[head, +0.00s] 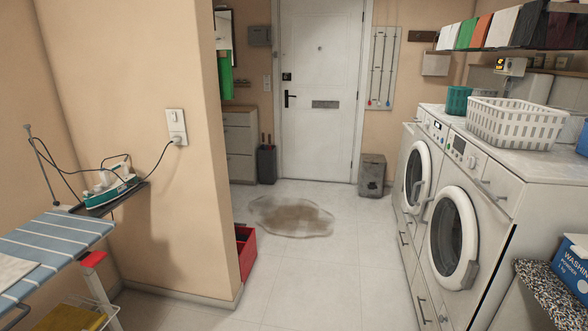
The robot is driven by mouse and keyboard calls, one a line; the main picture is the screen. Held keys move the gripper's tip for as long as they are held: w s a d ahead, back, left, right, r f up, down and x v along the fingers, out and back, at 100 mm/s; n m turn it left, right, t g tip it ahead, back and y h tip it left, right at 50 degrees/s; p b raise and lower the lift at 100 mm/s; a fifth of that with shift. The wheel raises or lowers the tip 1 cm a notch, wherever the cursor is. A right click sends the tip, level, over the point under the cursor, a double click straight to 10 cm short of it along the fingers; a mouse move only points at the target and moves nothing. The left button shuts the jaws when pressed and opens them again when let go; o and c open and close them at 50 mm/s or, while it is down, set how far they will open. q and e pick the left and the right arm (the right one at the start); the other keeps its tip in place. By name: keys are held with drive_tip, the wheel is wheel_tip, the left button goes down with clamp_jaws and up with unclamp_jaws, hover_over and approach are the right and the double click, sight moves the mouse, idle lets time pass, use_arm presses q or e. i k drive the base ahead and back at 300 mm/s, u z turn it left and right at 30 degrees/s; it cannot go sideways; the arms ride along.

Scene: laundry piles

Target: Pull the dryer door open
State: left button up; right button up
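Two white front-loading machines stand side by side along the right wall in the head view. The nearer machine has a round door (453,238) with a white rim and dark glass. A handle (469,276) shows at the lower right of that rim. The farther machine has a similar round door (417,178). Both doors look shut, seen at an angle. I cannot tell from the markings which machine is the dryer. Neither of my grippers is in view.
A white basket (516,122) sits on the machines. At right are a patterned surface (553,294) and a blue washing powder box (571,270). At left is an ironing board (50,250); a red crate (245,250) sits by the wall corner. A brown puddle (290,216) lies on otherwise clear floor.

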sight(421, 147)
drive_tip(key=u, duration=0.05)
drive_tip(key=i, duration=2.1)
drive_tip(key=z, duration=0.85)
drive_tip(key=i, duration=1)
drive_tip(key=z, duration=1.65)
drive_tip(key=i, duration=0.7)
drive_tip(key=z, duration=0.5)
